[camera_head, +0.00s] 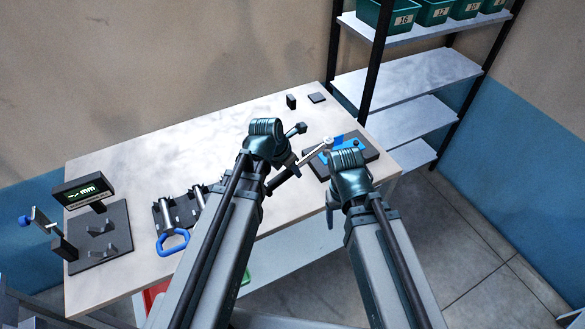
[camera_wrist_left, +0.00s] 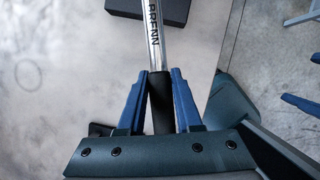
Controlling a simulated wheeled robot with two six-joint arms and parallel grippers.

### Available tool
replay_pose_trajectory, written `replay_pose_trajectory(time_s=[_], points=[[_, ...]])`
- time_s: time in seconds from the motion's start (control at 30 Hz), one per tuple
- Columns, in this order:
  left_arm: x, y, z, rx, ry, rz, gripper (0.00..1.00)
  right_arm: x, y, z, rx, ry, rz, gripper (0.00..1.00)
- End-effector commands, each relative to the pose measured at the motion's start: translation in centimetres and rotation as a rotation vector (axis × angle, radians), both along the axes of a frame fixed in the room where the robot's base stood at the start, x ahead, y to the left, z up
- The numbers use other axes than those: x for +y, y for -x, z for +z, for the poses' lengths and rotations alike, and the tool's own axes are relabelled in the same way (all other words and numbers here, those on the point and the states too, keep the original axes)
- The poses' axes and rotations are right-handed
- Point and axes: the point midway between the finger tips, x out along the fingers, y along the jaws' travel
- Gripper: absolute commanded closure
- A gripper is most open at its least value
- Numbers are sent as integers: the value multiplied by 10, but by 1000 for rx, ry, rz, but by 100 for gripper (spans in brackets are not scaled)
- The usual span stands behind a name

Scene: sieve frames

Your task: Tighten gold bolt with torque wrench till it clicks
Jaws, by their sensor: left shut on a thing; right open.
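The torque wrench has a silver shaft (camera_head: 313,153) and a black grip; in the left wrist view its lettered shaft (camera_wrist_left: 151,38) runs away from me. My left gripper (camera_wrist_left: 160,88) is shut on the black grip (camera_wrist_left: 160,92), one blue finger on each side. In the head view the wrench's head reaches over a dark plate (camera_head: 367,151) with blue parts on it at the table's right end. My right gripper (camera_head: 346,150) is open and hangs over this plate, hiding part of it. I cannot make out the gold bolt; whether the wrench head touches anything is unclear.
A display (camera_head: 83,190) and a dark board (camera_head: 103,240) stand at the table's left end. A rack with a blue-handled tool (camera_head: 172,243) sits beside them. Two small dark blocks (camera_head: 291,101) lie at the back. A shelf unit (camera_head: 400,78) with green bins stands behind on the right.

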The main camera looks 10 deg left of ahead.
Motion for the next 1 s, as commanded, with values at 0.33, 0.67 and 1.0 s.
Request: replay_pose_trajectory(time_s=[0.33, 0.67, 1.0], points=[[0, 0, 18, -2, 1, 0, 100, 0, 0, 18, 0, 0, 0, 29], [0, 0, 32, -2, 1, 0, 100, 0, 0, 32, 0, 0, 0, 29], [0, 0, 39, -2, 1, 0, 100, 0, 0, 38, 0, 0, 0, 29]])
